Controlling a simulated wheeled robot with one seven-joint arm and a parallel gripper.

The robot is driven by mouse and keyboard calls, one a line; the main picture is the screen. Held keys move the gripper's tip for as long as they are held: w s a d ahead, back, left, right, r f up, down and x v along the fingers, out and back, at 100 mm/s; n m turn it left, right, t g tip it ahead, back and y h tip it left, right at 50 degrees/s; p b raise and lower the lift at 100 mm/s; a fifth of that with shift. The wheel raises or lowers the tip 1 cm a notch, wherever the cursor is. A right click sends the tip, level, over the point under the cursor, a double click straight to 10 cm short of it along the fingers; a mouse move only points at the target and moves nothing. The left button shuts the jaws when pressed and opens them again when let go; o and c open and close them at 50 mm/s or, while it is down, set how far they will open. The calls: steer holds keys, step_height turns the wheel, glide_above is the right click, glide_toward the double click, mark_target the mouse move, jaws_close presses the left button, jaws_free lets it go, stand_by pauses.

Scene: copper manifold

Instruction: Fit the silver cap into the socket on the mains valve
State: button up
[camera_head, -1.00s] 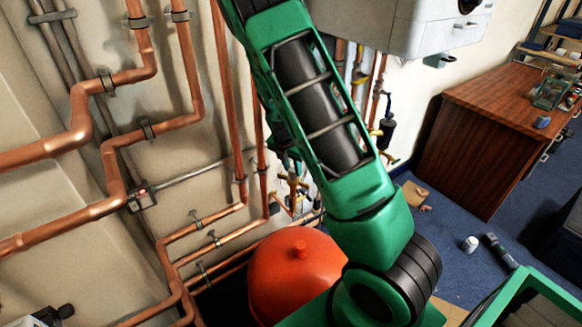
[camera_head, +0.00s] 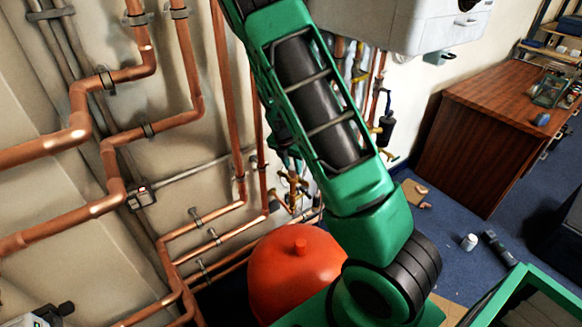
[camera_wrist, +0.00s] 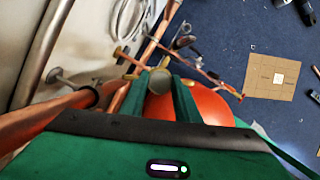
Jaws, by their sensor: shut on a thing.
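In the wrist view my gripper (camera_wrist: 162,95) has its two green fingers closed around a grey, round-ended piece, which looks like the silver cap (camera_wrist: 160,80). Its round face shows between the fingertips. Copper pipes and brass fittings (camera_wrist: 133,62) lie just beyond the fingertips; I cannot tell which part is the mains valve or its socket. In the head view a cluster of brass valves (camera_head: 293,184) sits low on the wall, left of my forearm. There my arm hides most of the gripper, and the cap cannot be made out.
A red-orange rounded vessel (camera_head: 297,270) stands below the pipes, close to my arm. Copper pipes (camera_head: 190,85) run along the wall at left. A white boiler (camera_head: 395,22) hangs above. A wooden desk (camera_head: 490,130) stands at right. Cardboard (camera_wrist: 272,78) and small items lie on the blue floor.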

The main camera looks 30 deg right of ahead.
steer(key=shift+f, duration=0.6)
stand_by(0.3)
steer(key=o, duration=1.1)
steer(key=shift+o, duration=0.2)
steer(key=v, duration=1)
steer(key=shift+r, duration=0.35)
steer(key=shift+a, duration=0.1)
